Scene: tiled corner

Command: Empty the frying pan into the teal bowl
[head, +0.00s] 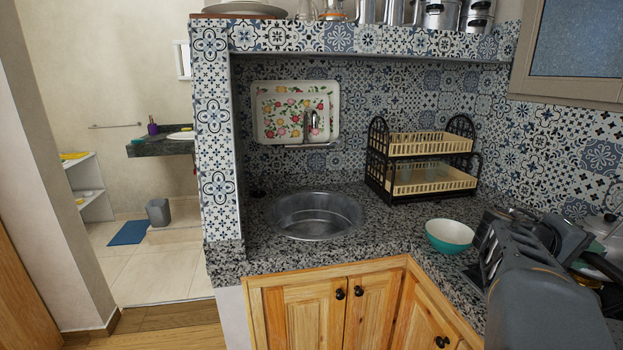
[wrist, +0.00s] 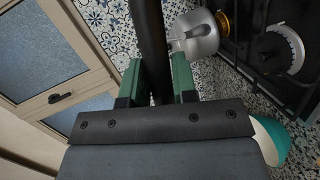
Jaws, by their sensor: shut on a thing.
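The teal bowl (head: 449,236), white inside, stands upright on the granite counter right of the sink; its edge also shows at the lower right of the wrist view (wrist: 274,143). My gripper (wrist: 158,72) is shut on a dark, round bar, the handle of the frying pan (wrist: 150,30), which runs up between its green fingers. The pan's body and whatever is in it cannot be made out. In the head view my arm covers the right part of the counter, just right of the bowl.
A round metal sink (head: 315,214) is set in the counter left of the bowl. A two-tier dish rack (head: 425,180) stands behind. Counter between sink and bowl is clear.

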